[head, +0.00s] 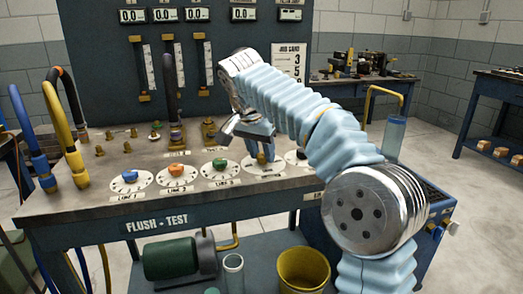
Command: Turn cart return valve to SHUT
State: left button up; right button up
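A row of round white dials lies on the bench top of the flush-test cart (160,219). The dials carry a blue knob (130,176), an orange knob (176,170) and a green knob (220,164), labelled as lines 1 to 3. A fourth dial (266,170) stands to their right, its label too small to read, and a fifth is partly behind my arm. My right gripper (256,146) points down over the fourth dial, at a small brass-coloured knob (261,159). Its fingers hide most of that knob, so I cannot tell whether they grip it. My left gripper is not in view.
A yellow hose (62,135) and a blue hose (28,140) rise at the bench's left. The gauge panel (100,70) stands behind. A green motor (180,257) and a yellow bucket (304,270) are below. A clear cylinder (394,138) stands to the right.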

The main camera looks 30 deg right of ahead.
jog(key=c, duration=0.4)
jog(key=shift+n, duration=0.4)
jog(key=n, duration=0.2)
jog(key=n+t+y+p, duration=0.1)
jog(key=n, duration=0.1)
jog(key=shift+s+d+r+n+t, duration=0.1)
jog(key=shift+s+d+n+t, duration=0.1)
jog(key=shift+n+t, duration=0.1)
jog(key=n+y+p, duration=0.1)
jog(key=n, duration=0.1)
jog(key=n+y+p, duration=0.1)
jog(key=n, duration=0.1)
jog(key=shift+d+t, duration=0.15)
jog(key=shift+t, duration=0.15)
jog(key=n+y, duration=0.1)
jog(key=n, duration=0.3)
jog(key=shift+d+p, duration=0.15)
jog(key=shift+p, duration=0.15)
jog(key=shift+w+d+n+y, duration=0.1)
jog(key=shift+n+y, duration=0.9)
jog(key=shift+n, duration=1.3)
